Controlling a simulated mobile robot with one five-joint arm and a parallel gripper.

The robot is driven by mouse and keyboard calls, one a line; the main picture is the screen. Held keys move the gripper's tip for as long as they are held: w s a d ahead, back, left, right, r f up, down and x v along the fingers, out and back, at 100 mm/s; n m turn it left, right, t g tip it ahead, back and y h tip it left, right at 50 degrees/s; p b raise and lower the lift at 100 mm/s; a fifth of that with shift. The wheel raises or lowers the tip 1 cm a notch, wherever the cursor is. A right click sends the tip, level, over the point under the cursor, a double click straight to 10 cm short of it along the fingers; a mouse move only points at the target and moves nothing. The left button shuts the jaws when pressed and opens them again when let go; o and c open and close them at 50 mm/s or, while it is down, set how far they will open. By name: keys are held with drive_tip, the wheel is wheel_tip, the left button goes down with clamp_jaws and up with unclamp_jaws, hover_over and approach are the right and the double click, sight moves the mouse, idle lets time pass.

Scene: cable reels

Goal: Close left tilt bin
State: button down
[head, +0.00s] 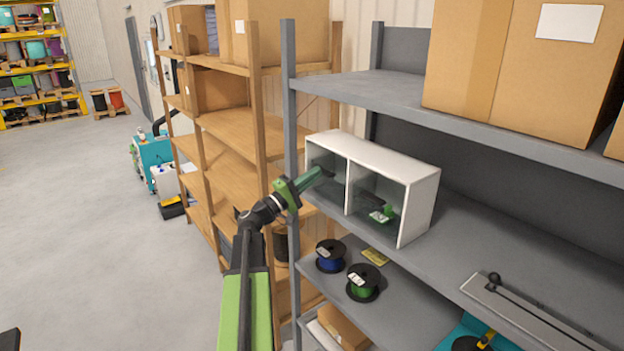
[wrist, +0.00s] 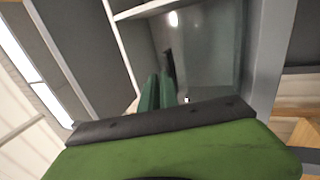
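The white tilt-bin cabinet (head: 422,205) stands on the grey shelf and has two clear-fronted bins side by side. The left tilt bin (head: 325,157) looks about flush with its frame; a slight tilt cannot be ruled out. The right tilt bin (head: 378,188) also looks flush, with a green and dark shape showing in its lower part. My gripper (head: 327,173) is in front of the left bin, its tip at or very near the clear front. In the wrist view, the green fingers (wrist: 157,92) lie together with nothing between them and point at a glossy panel (wrist: 205,60). Contact cannot be told.
A grey upright (head: 290,120) stands just left of the cabinet, with a wooden rack (head: 235,150) beyond it. A blue reel (head: 330,256) and a green reel (head: 363,283) sit on the shelf below. A large carton (head: 480,60) rests above. The floor (head: 80,220) at left is clear.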

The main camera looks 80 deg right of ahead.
drive_tip(key=w+a, duration=0.9)
drive_tip(key=w, duration=0.1)
drive_tip(key=shift+a, duration=0.3)
